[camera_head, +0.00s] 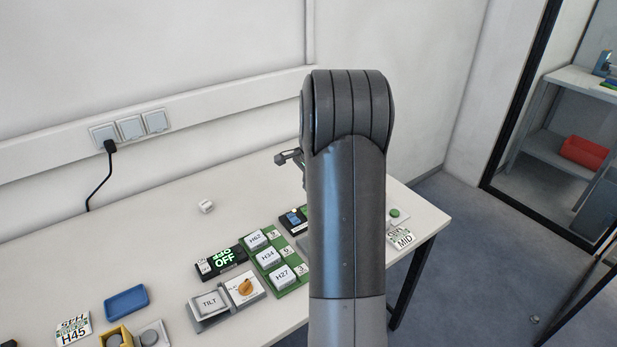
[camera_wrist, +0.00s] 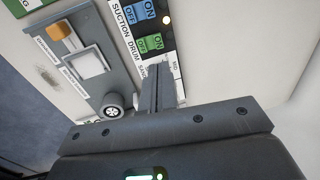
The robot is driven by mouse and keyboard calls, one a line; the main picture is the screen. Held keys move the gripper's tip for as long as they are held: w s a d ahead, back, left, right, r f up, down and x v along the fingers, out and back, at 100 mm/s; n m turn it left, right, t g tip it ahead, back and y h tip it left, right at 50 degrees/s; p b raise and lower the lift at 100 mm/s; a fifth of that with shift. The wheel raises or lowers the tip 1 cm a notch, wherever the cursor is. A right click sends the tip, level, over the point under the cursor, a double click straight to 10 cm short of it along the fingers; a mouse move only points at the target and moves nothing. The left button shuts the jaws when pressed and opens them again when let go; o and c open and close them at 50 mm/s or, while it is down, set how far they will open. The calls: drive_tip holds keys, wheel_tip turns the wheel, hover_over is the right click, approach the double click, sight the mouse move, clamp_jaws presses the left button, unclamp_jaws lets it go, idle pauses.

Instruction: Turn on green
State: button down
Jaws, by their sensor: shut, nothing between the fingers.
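The wrist view shows a black switch panel (camera_wrist: 172,45) with labels reading SUCTION and DRUM. A green ON/OFF switch (camera_wrist: 151,43) lies on it, below a blue ON/OFF switch (camera_wrist: 148,12). My gripper (camera_wrist: 158,70) is shut and empty, its fingertips just below the green switch in the picture; I cannot tell whether they touch the panel. In the head view the panel shows partly left of my arm, with the blue switch (camera_head: 293,217) visible; the arm hides much of that area.
A grey unit (camera_wrist: 83,70) with a white square, an orange part and a round knob (camera_wrist: 112,103) lies beside the panel. In the head view, another black switch unit (camera_head: 221,261), a green H-labelled block (camera_head: 284,277) and a blue tray (camera_head: 126,302) stand on the white table (camera_head: 150,235).

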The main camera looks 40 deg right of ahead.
drive_tip(key=f, duration=0.2)
drive_tip(key=w+f, duration=0.1)
drive_tip(key=f, duration=0.5)
drive_tip(key=shift+w+f, duration=0.15)
drive_tip(key=shift+w, duration=0.1)
drive_tip(key=shift+w, duration=0.1)
